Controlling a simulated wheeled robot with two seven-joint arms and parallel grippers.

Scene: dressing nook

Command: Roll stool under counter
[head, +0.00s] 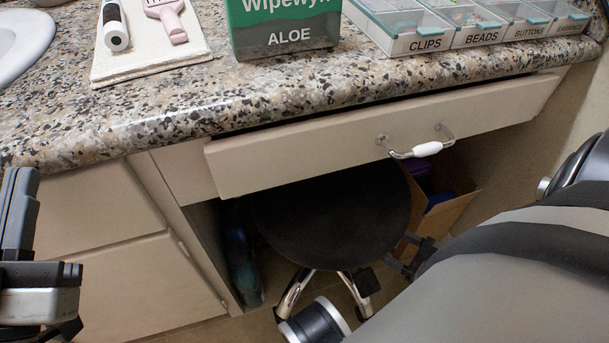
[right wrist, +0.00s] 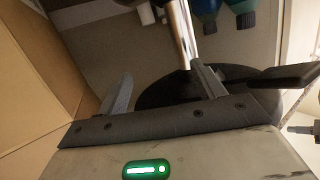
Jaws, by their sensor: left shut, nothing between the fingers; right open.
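The stool has a round black seat (head: 335,215) and chrome legs (head: 293,293). In the head view it stands in the knee space below the counter (head: 300,100), partly hidden by the drawer front above it. My right arm reaches in from the right, and my right gripper (head: 408,262) is low beside the seat's right edge. In the right wrist view the right gripper (right wrist: 160,78) is open, with a dark part of the stool (right wrist: 165,92) close to its fingers; whether they touch is unclear. My left gripper (head: 22,180) is shut and empty at the left edge.
A drawer (head: 300,155) with a white-centred handle (head: 425,149) juts out above the stool. A cardboard box (head: 450,215) stands right of it, a teal bottle (head: 240,260) left. The wipes box (head: 283,25) and labelled organizer (head: 465,30) are on the counter.

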